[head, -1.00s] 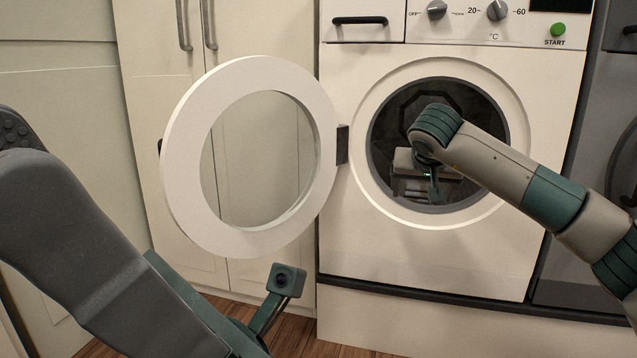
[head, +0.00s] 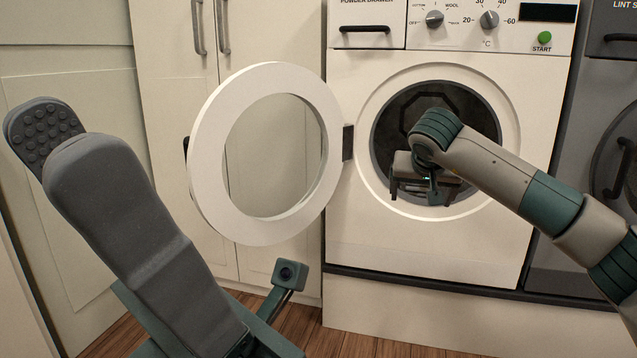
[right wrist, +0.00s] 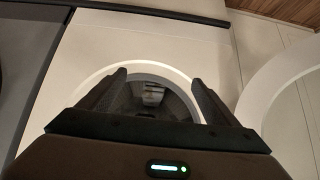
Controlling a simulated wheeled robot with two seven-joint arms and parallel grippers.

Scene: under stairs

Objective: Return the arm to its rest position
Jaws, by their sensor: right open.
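My right arm (head: 500,170) reaches in from the right in the head view. Its gripper (head: 424,192) is in front of the round opening (head: 404,112) of the white washing machine (head: 440,250). In the right wrist view the two dark fingers of this gripper (right wrist: 160,88) are wide apart with nothing between them, and the opening's pale rim (right wrist: 150,68) shows beyond. My left arm (head: 130,200) slants across the lower left, with a small camera (head: 288,273) on it.
The round white door (head: 205,150) stands open to the left on its hinge (head: 348,142), between my two arms. Cream cupboards (head: 165,90) are behind it. A grey machine (head: 600,90) stands at the right. Wooden floor (head: 310,312) shows below.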

